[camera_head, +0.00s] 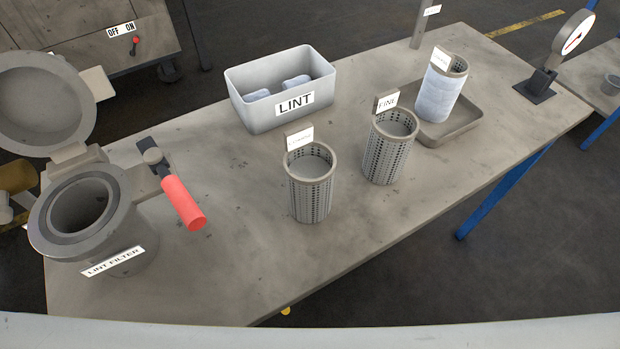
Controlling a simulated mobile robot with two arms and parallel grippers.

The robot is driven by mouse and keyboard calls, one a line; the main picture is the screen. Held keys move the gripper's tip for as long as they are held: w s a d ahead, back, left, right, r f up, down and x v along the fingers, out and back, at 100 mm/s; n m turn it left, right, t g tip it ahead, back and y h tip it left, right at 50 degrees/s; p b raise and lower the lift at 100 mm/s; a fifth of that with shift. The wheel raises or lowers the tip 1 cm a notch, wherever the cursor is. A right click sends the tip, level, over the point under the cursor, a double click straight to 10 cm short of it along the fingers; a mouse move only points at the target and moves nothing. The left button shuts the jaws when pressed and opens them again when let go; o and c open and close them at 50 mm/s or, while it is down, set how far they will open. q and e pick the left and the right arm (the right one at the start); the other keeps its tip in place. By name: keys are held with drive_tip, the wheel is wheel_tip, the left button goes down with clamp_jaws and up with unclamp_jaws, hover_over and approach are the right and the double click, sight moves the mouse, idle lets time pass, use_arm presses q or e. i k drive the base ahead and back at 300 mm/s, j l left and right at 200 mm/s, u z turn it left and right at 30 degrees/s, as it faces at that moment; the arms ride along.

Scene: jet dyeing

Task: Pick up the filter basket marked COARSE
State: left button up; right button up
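A grey perforated basket (311,190) stands upright near the middle of the table, with a white tag whose small word I cannot read for certain. A second perforated basket (386,155) stands to its right, with a tag reading FINE. A third basket (440,92), covered in pale lint, stands in a shallow tray (461,128) further right; its tag is too small to read. The lint filter housing (84,212), labelled LINT FILTER, is at the left with its round lid (40,103) swung up. Neither of my grippers is in view.
A grey LINT bin (262,112) with pale pads inside stands behind the baskets. A red-handled lever (183,203) sticks out beside the filter housing. A dial gauge (572,38) stands at the far right. The front of the table (240,270) is clear.

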sight(309, 165)
drive_tip(key=l+u, duration=0.15)
drive_tip(key=l, duration=0.35)
drive_tip(key=k+l+u, duration=0.1)
drive_tip(key=l, duration=0.35)
drive_tip(key=k+l+u, duration=0.15)
drive_tip(key=l, duration=0.3)
drive_tip(key=k+l+u, duration=0.15)
drive_tip(key=l, duration=0.3)
